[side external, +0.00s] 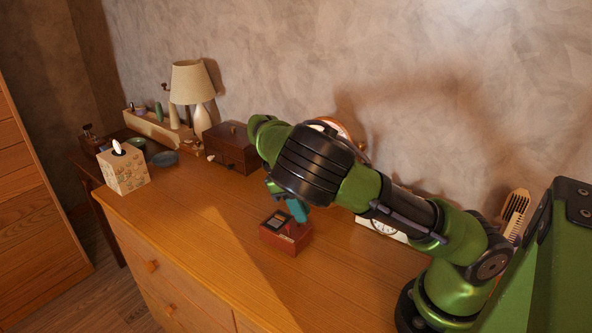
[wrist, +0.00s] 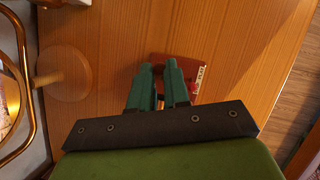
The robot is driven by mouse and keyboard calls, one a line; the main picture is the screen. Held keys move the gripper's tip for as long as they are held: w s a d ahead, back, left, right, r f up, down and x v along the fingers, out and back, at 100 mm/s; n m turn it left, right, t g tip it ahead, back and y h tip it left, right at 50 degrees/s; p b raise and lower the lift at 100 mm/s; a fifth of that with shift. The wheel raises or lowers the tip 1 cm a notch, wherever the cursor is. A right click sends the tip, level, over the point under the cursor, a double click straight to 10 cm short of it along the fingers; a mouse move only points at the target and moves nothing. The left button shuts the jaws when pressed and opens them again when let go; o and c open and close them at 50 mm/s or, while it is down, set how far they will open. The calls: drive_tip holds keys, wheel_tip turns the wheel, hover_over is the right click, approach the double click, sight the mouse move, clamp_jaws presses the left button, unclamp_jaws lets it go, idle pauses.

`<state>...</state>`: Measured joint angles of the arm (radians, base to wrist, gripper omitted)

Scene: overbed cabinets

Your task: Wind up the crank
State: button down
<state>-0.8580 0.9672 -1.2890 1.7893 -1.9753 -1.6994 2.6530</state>
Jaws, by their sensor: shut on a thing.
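A small dark-red box (side external: 286,240) sits on the wooden dresser top, with a dark panel and a pale label on its upper side. The box also shows in the wrist view (wrist: 196,76), partly behind my fingers. My gripper (side external: 297,212) points down at the box from above, its teal fingers at the box's upper side. In the wrist view my gripper (wrist: 159,72) has its fingers close together, shut on the crank. The crank itself is mostly hidden by the fingers, so its angle cannot be told.
A tissue box (side external: 124,170) stands at the left edge of the dresser top (side external: 200,215). A brown wooden chest (side external: 232,148) and a lamp (side external: 192,88) stand behind. A white clock (side external: 383,228) lies behind my arm. The dresser top in front is clear.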

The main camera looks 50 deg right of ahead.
drive_tip(key=shift+w+a+f+m, duration=0.1)
drive_tip(key=shift+w+m, duration=0.05)
drive_tip(key=shift+m, duration=0.35)
drive_tip(key=c, duration=1.1)
unclamp_jaws()
drive_tip(key=d+v, duration=0.1)
drive_tip(key=v, duration=0.6)
drive_tip(key=shift+a+r, duration=0.35)
